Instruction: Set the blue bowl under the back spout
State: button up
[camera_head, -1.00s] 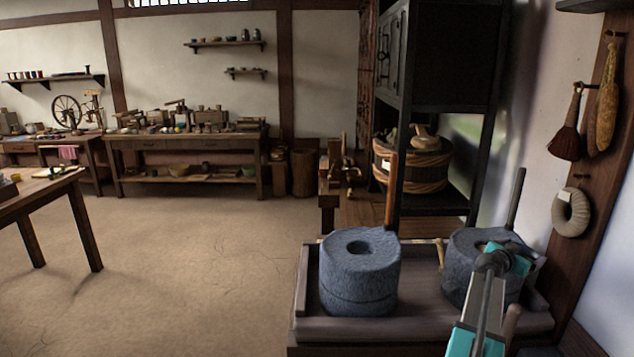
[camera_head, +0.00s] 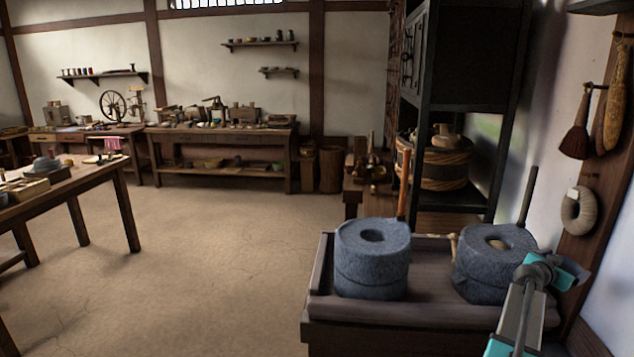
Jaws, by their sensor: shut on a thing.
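My gripper (camera_head: 570,272) is at the lower right, beside the right quern, at the end of my teal and grey arm. It is shut, but its fingertips and the thing between them are hidden or too small to make out. I cannot make out the blue bowl for certain. Two blue-grey stone querns stand in a wooden tray (camera_head: 400,311): the left quern (camera_head: 372,270) and the right quern (camera_head: 478,275), partly behind my arm. A small pale wooden piece (camera_head: 453,243) shows between them at the back. I cannot tell whether it is a spout.
A wooden table (camera_head: 75,187) with boxes and a grey-blue domed thing (camera_head: 47,163) stands at the left. A dark rack (camera_head: 470,150) holds a wooden tub (camera_head: 435,170) behind the querns. A brush (camera_head: 575,140) hangs on the right wall. The middle floor is clear.

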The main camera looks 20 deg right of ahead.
jog(key=shift+s, duration=0.25)
jog(key=shift+w+a, duration=0.15)
jog(key=w, duration=0.1)
jog(key=w+a, duration=0.1)
jog(key=w, duration=0.1)
jog(key=shift+t, duration=0.4)
jog(key=w+a+r+n+t+y, duration=0.1)
jog(key=w+a+r+n+t, duration=0.15)
jog(key=w+a, duration=1.15)
jog(key=w+a+r+n+t+y, duration=0.1)
jog(key=w+a+r+n+t, duration=0.2)
jog(key=w+a, duration=1.05)
jog(key=w+a+n+t+y, duration=0.25)
jog(key=w+a, duration=0.45)
jog(key=a, duration=0.4)
jog(key=w+a+n+t+y, duration=0.1)
jog(key=w+a+t, duration=0.2)
jog(key=w+a, duration=0.65)
jog(key=s+a+r+n+t+y, duration=0.1)
jog(key=a+n+y, duration=0.3)
jog(key=a, duration=1.5)
jog(key=s+a+r+n+t+y, duration=0.2)
jog(key=s+a+n+y, duration=0.2)
jog(key=a, duration=1.5)
jog(key=shift+a+y, duration=0.2)
jog(key=shift+y, duration=0.85)
